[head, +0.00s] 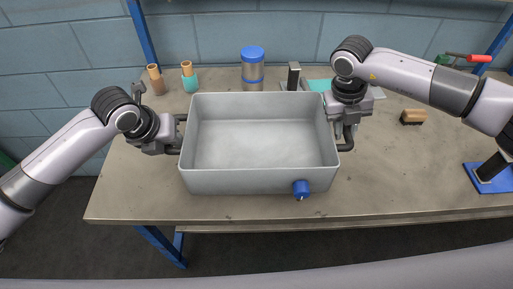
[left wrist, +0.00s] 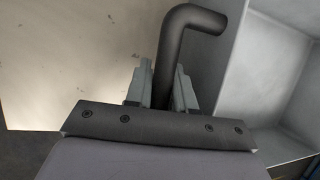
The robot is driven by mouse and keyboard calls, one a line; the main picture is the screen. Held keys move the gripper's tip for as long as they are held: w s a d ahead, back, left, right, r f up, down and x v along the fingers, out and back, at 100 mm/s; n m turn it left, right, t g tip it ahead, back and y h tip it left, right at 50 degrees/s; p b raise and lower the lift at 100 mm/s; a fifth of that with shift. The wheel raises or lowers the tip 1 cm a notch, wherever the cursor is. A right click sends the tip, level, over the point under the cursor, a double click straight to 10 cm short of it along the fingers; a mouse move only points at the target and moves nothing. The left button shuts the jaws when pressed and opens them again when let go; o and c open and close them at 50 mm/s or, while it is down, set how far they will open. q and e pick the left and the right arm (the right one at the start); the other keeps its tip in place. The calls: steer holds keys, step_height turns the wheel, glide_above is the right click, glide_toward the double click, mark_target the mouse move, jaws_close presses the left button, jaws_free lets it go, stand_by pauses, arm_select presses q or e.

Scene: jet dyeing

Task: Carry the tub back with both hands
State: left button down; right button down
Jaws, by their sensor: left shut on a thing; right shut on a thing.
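A grey, open, rectangular tub (head: 262,181) is over the middle of the table in the head view. My left gripper (head: 176,140) is shut on the dark handle at the tub's left end. In the left wrist view that bent black handle (left wrist: 171,62) stands between the jaws (left wrist: 162,88), with the tub's wall (left wrist: 238,75) to the right. My right gripper (head: 345,132) is shut on the handle at the right end. I cannot tell whether the tub's bottom touches the table.
Behind the tub on the table (head: 400,185) stand a blue-lidded jar (head: 253,68), cups with wooden cones (head: 189,77), and a dark upright block (head: 293,76). A brush (head: 412,117) and a blue-based stand (head: 489,178) are at the right. The table's right front is clear.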

arm_select(q)
steer(key=shift+w+a, duration=0.1)
steer(key=shift+w, duration=0.3)
arm_select(e)
steer(key=shift+w+d, duration=0.15)
steer(key=shift+w, duration=0.25)
steer(key=shift+r, duration=0.1)
arm_select(q)
steer(key=shift+s+r, duration=0.1)
steer(key=shift+s, duration=0.05)
arm_select(e)
steer(key=shift+s, duration=0.15)
arm_select(q)
steer(key=shift+f, duration=0.2)
